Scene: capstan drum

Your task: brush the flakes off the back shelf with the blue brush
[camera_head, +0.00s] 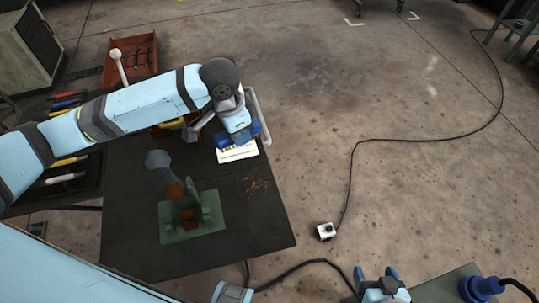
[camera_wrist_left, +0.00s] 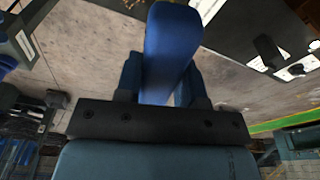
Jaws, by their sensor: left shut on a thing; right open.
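My left gripper (camera_head: 240,130) is shut on the blue brush (camera_head: 254,131) near the table's far right corner. The brush's blue body also fills the middle of the left wrist view (camera_wrist_left: 168,55), between the fingers. I cannot pick out a separate back shelf. My right gripper (camera_head: 377,277) is open and empty at the bottom edge.
A green stand with rusty parts (camera_head: 190,215) is on the table, left of the flakes. A grey knobbed part (camera_head: 158,160) rises behind it. A red tool tray (camera_head: 131,60) is at the back left. A white box with a cable (camera_head: 325,231) lies on the floor.

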